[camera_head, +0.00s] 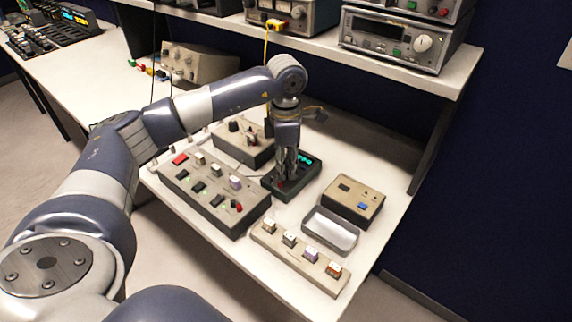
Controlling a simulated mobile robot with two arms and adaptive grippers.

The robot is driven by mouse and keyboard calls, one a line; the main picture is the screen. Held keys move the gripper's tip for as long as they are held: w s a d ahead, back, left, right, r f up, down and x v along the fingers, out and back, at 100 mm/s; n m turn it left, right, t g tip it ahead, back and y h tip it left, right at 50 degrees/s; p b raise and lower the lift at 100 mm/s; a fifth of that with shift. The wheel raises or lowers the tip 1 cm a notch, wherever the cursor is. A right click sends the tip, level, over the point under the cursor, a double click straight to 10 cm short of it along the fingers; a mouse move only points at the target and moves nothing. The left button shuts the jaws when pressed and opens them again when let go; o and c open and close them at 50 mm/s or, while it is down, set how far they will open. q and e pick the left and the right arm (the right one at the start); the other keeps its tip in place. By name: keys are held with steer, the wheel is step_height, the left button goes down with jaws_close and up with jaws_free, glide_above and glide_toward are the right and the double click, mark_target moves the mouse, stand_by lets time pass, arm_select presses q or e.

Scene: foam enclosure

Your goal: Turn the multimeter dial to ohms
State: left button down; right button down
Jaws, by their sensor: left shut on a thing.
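The gripper is shut on what appears to be the dial. The fingers hide the dial, so its pointer and setting cannot be read. My right gripper is not in view.
A long button panel (213,208) is left of the multimeter. A small beige box (353,197), an empty metal tray (330,231) and a strip of several switches (300,257) lie in front and right. A shelf (390,73) with instruments overhangs behind.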

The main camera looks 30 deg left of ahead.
mark_target(286, 168)
arm_select(q)
steer(key=shift+r, duration=0.1)
steer(key=c, duration=1.3)
jaws_free()
steer(key=shift+c, duration=0.2)
step_height(286, 168, up, 12)
